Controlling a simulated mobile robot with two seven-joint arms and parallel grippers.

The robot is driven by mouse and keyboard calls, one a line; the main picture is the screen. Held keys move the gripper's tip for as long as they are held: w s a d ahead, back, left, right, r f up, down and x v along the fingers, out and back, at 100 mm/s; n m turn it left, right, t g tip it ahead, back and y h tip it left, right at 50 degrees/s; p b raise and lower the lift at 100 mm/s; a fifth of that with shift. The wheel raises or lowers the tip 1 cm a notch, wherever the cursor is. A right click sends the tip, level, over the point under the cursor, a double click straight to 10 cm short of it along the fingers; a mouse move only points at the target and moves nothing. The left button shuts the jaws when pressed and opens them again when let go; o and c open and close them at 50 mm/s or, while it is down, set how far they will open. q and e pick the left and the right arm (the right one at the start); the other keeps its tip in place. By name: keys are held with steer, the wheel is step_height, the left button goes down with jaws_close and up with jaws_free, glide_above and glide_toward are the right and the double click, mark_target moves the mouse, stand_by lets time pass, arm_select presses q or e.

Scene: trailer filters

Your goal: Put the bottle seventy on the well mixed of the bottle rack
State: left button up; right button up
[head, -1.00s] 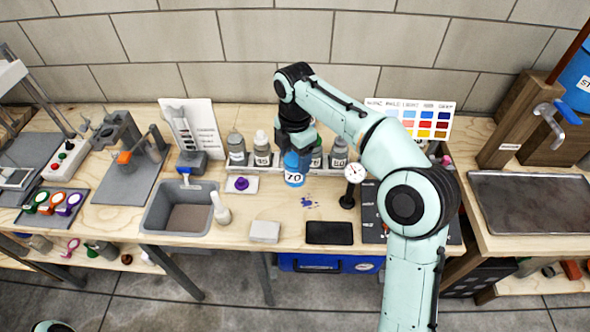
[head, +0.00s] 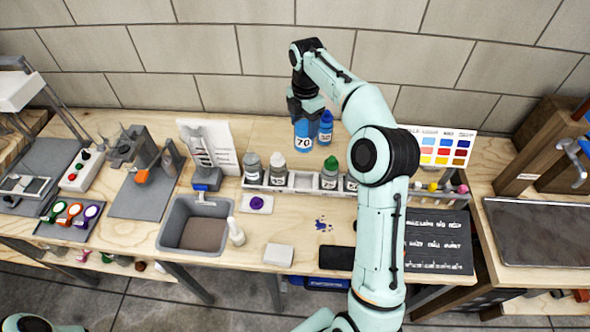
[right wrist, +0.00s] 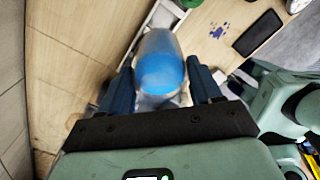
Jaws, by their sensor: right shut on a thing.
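The bottle seventy (head: 304,137) is blue with a white label reading 70. My right gripper (head: 305,112) is shut on its upper part and holds it upright, above and behind the rack in the head view. The right wrist view shows the blue bottle (right wrist: 160,72) between the two dark fingers. The bottle rack (head: 291,189) is a long, low grey holder on the bench. Grey bottles stand at its left, a green-capped bottle (head: 330,172) to the right, and an empty-looking gap lies between them. Its slot markings are too small to read. My left gripper is not in view.
A second blue bottle (head: 326,127) stands behind the rack, close to the held one. A sink (head: 168,228), a white squeeze bottle (head: 237,232) and a purple-topped plate (head: 257,204) are in front and left. A colour chart (head: 442,148) stands right. My right arm covers the rack's right part.

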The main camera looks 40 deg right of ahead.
mark_target(305, 141)
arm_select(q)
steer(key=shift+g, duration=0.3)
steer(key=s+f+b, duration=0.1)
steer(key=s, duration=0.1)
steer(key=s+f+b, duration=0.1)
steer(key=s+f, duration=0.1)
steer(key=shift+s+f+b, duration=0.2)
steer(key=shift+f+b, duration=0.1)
arm_select(e)
step_height(305, 141, down, 18)
steer(key=shift+s+f, duration=0.25)
steer(key=shift+s, duration=0.05)
steer(key=shift+f, duration=0.1)
steer(key=o, duration=1.4)
steer(key=shift+f, duration=0.1)
step_height(305, 141, up, 12)
steer(key=shift+r+p, duration=0.2)
steer(key=shift+p, duration=0.6)
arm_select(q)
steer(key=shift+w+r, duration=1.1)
